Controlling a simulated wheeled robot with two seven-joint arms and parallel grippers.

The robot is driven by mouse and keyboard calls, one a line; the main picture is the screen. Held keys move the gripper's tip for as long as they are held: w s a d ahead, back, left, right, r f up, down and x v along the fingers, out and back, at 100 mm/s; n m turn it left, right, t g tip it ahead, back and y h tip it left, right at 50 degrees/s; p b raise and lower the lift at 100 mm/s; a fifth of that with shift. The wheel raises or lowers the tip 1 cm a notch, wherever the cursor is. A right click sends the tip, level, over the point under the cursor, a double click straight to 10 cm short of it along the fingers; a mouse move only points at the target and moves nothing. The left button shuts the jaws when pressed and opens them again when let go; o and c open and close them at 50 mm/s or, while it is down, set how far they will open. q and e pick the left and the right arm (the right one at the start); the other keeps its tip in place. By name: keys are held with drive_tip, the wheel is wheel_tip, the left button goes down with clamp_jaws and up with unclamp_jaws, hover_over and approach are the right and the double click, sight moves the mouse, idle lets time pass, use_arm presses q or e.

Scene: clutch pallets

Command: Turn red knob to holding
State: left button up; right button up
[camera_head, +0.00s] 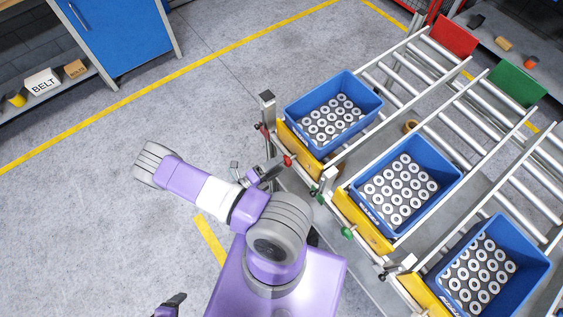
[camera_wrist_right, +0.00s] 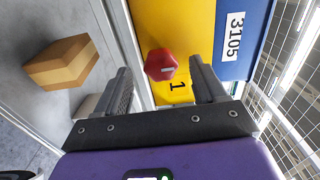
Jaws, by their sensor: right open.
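In the right wrist view the red knob (camera_wrist_right: 160,64) is six-sided, against a yellow panel (camera_wrist_right: 182,28) marked 1. My right gripper (camera_head: 268,176) is open beside the knob; in its wrist view the two fingers (camera_wrist_right: 159,72) stand on either side of the knob with gaps. Whether the fingertips reach past it is unclear. My left gripper (camera_head: 172,304) shows only partly at the bottom edge, and its opening cannot be made out.
Blue bins (camera_head: 361,97) full of ringed parts stand on the roller lanes. A green knob (camera_head: 347,233) is on the middle lane's front. A brown block (camera_wrist_right: 62,62) lies left in the wrist view. Open floor (camera_head: 90,220) is left; a blue cabinet (camera_head: 122,32) stands behind.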

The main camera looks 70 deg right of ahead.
drive_tip(key=v, duration=0.5)
drive_tip(key=shift+s, duration=0.1)
idle(0.4)
drive_tip(key=s+a+f+m+y, duration=0.1)
drive_tip(key=a+f+m+y, duration=0.2)
drive_tip(key=a+m+y, duration=0.4)
drive_tip(key=s+a+f+m+y, duration=0.25)
drive_tip(key=a+m+y, duration=0.3)
drive_tip(key=a, duration=0.35)
drive_tip(key=w+a+m+t+y, duration=0.6)
drive_tip(key=w+a+m+t, duration=0.5)
drive_tip(key=m, duration=0.8)
drive_tip(key=w+a, duration=0.2)
drive_tip(key=shift+w+r, duration=0.25)
drive_tip(key=shift+r, duration=0.15)
